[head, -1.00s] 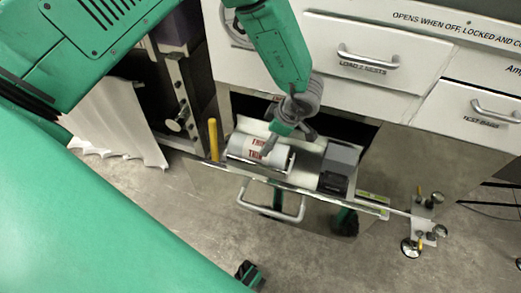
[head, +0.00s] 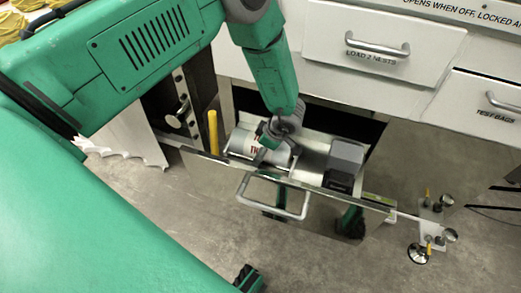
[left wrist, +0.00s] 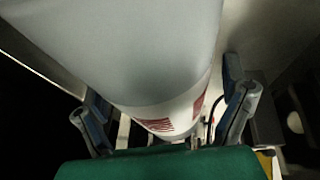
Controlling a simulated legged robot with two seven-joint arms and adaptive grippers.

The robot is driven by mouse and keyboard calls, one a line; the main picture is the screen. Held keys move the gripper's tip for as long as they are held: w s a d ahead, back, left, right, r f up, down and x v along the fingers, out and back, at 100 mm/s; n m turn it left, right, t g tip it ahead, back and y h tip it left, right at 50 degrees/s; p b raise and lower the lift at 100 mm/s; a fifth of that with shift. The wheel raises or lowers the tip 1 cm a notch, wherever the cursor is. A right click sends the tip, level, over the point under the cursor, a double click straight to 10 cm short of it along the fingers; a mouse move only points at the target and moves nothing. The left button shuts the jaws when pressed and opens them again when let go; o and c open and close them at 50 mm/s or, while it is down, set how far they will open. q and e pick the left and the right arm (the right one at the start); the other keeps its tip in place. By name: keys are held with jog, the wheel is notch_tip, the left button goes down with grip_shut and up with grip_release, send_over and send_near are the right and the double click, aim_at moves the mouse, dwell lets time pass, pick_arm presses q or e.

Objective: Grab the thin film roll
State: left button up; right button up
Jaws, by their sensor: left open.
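I cannot tell whether the fingers touch the roll. My right gripper is not in view.
A grey and black box (head: 345,160) stands on the tray to the right of the roll. A yellow post (head: 213,132) rises at its left. White drawers (head: 385,45) are behind, and a metal handle (head: 272,197) sticks out in front.

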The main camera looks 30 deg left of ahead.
pick_arm(q)
jog(key=shift+d+r, duration=0.1)
jog(key=shift+d, duration=0.25)
jog(key=c, duration=0.3)
jog(key=shift+a, duration=0.25)
jog(key=c, duration=1.3)
jog(key=shift+a, duration=0.2)
jog(key=shift+c, duration=0.8)
